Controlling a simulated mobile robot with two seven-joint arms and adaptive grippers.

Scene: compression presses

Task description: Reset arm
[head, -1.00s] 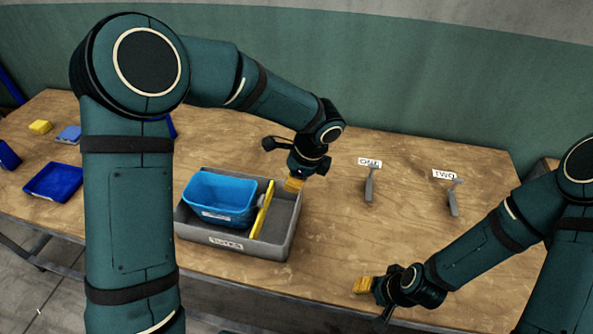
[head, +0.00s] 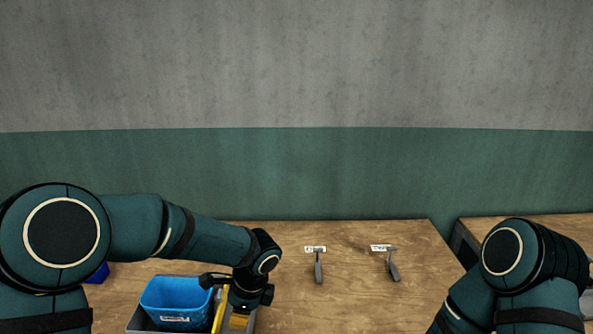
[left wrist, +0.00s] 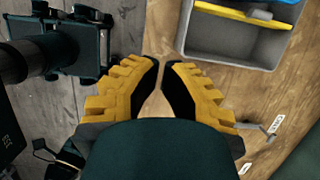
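My left gripper shows in the head view at the bottom, its yellow fingers (head: 240,321) pointing down over the right side of the grey tray (head: 262,318). In the left wrist view its two yellow fingers (left wrist: 162,68) stand apart with a gap between the tips. Nothing is between them. My left arm is bent at the elbow. My right arm shows at the lower right of the head view, but its gripper is out of the picture.
A green and grey wall is behind. The table's middle right is clear.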

